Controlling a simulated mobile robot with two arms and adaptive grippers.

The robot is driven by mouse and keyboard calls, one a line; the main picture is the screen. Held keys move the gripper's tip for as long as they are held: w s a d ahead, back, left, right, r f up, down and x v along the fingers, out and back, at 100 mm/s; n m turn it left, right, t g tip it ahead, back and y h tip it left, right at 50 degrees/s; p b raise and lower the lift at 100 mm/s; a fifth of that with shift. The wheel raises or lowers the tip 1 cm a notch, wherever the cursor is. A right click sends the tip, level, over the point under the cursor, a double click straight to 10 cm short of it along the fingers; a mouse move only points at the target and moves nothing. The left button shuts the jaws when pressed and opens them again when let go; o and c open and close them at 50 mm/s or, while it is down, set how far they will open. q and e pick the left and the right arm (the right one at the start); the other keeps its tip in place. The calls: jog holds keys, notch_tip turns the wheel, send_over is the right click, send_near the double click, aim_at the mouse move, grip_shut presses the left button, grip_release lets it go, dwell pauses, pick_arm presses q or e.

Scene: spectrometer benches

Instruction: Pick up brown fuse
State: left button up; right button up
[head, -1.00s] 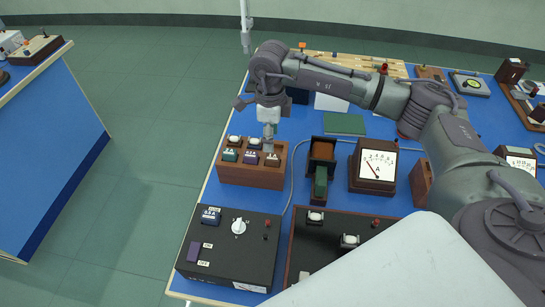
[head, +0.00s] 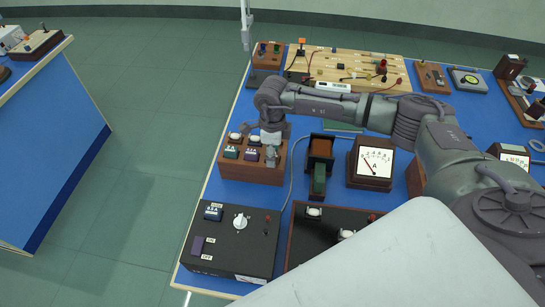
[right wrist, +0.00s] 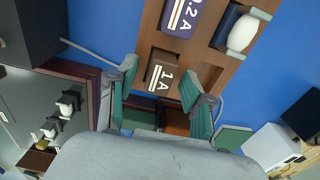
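The wooden fuse rack (head: 235,173) stands near the left edge of the blue bench. In the right wrist view, the brown fuse (right wrist: 163,74) marked 1A sits in a slot of the rack. My right gripper (right wrist: 160,76) is open, with a finger on either side of the brown fuse and gaps between. In the head view my right gripper (head: 270,157) points down over the rack's right end and hides the brown fuse. A green fuse (head: 231,152) and a purple fuse (head: 251,154) sit beside it in the rack. My left gripper is not in view.
Right of the rack stand a brown holder (head: 320,148) with a green block and an ammeter (head: 375,160). A black switch box (head: 225,258) stands in front. A wooden circuit board (head: 350,66) lies behind. Bare blue bench lies between the rack and the switch box.

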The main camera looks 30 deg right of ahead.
grip_shut()
jog(key=shift+r, duration=0.1)
jog(key=shift+r+b, duration=0.4)
jog(key=shift+r, duration=0.15)
notch_tip(320, 180, up, 2)
jog(key=shift+w+r+b, duration=0.1)
jog(key=shift+r+b, duration=0.15)
jog(key=shift+b, duration=0.45)
jog(key=s+d+r+b, duration=0.1)
jog(key=s+d+r, duration=0.3)
jog(key=d+r, duration=0.6)
jog(key=shift+s+d+r+b, duration=0.15)
jog(key=shift+s+d+b, duration=0.2)
jog(key=shift+s+d, duration=0.05)
